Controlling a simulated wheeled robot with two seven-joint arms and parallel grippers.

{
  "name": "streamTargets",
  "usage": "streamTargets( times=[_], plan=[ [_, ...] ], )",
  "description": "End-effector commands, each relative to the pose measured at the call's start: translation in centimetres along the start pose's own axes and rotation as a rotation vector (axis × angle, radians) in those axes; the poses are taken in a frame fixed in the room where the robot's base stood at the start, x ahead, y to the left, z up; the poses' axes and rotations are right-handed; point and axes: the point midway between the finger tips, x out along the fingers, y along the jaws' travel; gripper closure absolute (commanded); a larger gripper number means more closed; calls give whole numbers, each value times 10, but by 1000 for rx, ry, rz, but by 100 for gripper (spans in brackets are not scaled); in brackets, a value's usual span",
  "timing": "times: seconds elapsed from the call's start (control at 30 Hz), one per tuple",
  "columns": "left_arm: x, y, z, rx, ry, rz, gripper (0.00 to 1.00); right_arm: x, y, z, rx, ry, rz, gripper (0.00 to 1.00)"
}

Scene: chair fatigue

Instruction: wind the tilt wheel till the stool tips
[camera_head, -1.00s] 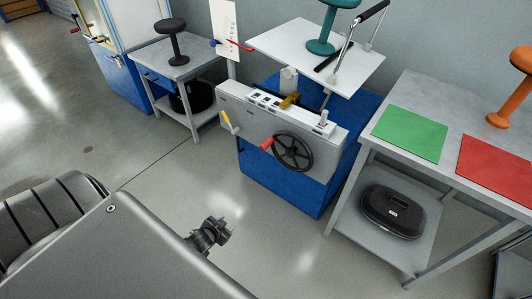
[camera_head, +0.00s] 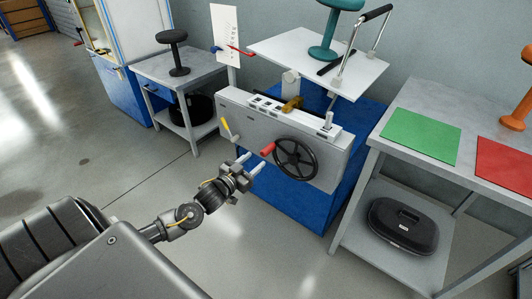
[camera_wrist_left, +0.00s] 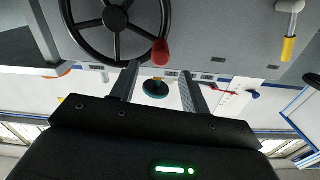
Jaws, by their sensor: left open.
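The tilt wheel (camera_head: 295,158) is a black spoked handwheel with a red handle (camera_head: 267,150) on the front of the grey machine. My left gripper (camera_head: 248,165) is open and empty, just left of the wheel and close below the red handle. In the left wrist view the wheel (camera_wrist_left: 117,28) and red handle (camera_wrist_left: 160,52) lie beyond the open fingers (camera_wrist_left: 158,82), with the handle between their lines. Contact cannot be made out. The teal stool (camera_head: 334,30) stands upright on a white plate (camera_head: 290,47) above the machine; its top is cut off. My right gripper is not in view.
A yellow-handled crank (camera_head: 226,128) sits left on the machine front. At right, a table (camera_head: 430,95) holds a green mat (camera_head: 421,136), a red mat (camera_head: 505,167) and an orange stool (camera_head: 518,115). A black stool (camera_head: 173,50) stands on the left table. Floor before the machine is clear.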

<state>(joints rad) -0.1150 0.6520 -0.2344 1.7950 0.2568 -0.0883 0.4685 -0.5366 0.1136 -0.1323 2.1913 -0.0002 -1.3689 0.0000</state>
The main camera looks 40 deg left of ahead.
Motion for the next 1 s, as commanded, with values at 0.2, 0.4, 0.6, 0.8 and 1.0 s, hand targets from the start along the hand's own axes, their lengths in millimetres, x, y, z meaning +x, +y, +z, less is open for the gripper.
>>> streamTargets(
  times=[0.2,0.4,0.6,0.8,1.0],
  plan=[
    [42,0,1,0,1,-2,54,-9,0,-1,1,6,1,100],
    [67,0,2,0,-1,-2,54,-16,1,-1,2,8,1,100],
    [75,0,1,0,-2,-1,54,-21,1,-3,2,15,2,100],
    [75,0,1,0,-2,-1,54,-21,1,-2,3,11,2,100],
    [75,0,1,0,-2,-1,77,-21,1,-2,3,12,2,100]
  ],
)
